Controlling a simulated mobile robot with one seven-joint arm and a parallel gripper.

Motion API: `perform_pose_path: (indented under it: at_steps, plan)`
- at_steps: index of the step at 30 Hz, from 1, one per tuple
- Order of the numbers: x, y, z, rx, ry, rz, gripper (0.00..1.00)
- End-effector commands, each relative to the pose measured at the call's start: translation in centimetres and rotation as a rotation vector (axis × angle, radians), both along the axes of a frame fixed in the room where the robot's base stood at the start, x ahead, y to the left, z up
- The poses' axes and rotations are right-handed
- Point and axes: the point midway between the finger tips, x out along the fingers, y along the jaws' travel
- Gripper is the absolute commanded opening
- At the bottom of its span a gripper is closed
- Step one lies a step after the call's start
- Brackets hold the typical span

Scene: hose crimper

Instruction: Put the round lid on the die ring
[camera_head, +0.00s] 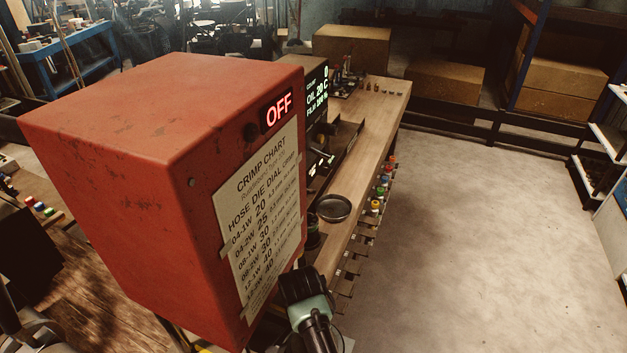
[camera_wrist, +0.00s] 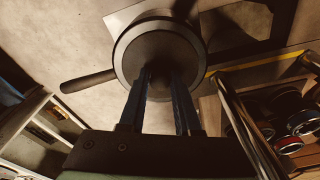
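In the wrist view, a round dark disc with a grey rim (camera_wrist: 119,58) lies at my fingertips and looks like the round lid. I cannot tell whether the rim is its own or the die ring under it. My gripper's two fingers (camera_wrist: 163,75) reach to the middle of the disc with a narrow gap between them. I cannot make out whether they hold a knob there. In the head view my gripper (camera_head: 304,285) is low, at the near right corner of the red cabinet (camera_head: 120,170). Its fingertips and the disc are hidden there.
The cabinet shows OFF and a crimp chart (camera_head: 262,215). A round dark dish (camera_head: 333,207) lies on the wooden bench (camera_head: 375,120). Coloured dies (camera_head: 376,206) line the bench side. A dark bar (camera_wrist: 88,81) sticks out left of the disc. Open floor (camera_head: 480,240) lies right.

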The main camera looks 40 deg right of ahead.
Motion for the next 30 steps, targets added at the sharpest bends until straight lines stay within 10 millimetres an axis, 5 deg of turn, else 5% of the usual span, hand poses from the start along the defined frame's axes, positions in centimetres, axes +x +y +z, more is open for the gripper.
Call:
perform_pose_path:
  at_steps: [4, 17, 30]
  plan:
    - [0.0, 0.0, 0.0, 0.000, 0.000, 0.000, 0.61]
    - [0.1, 0.1, 0.7, -0.001, -0.002, 0.000, 0.62]
    - [0.2, 1.1, 9.4, -0.004, -0.007, 0.002, 0.62]
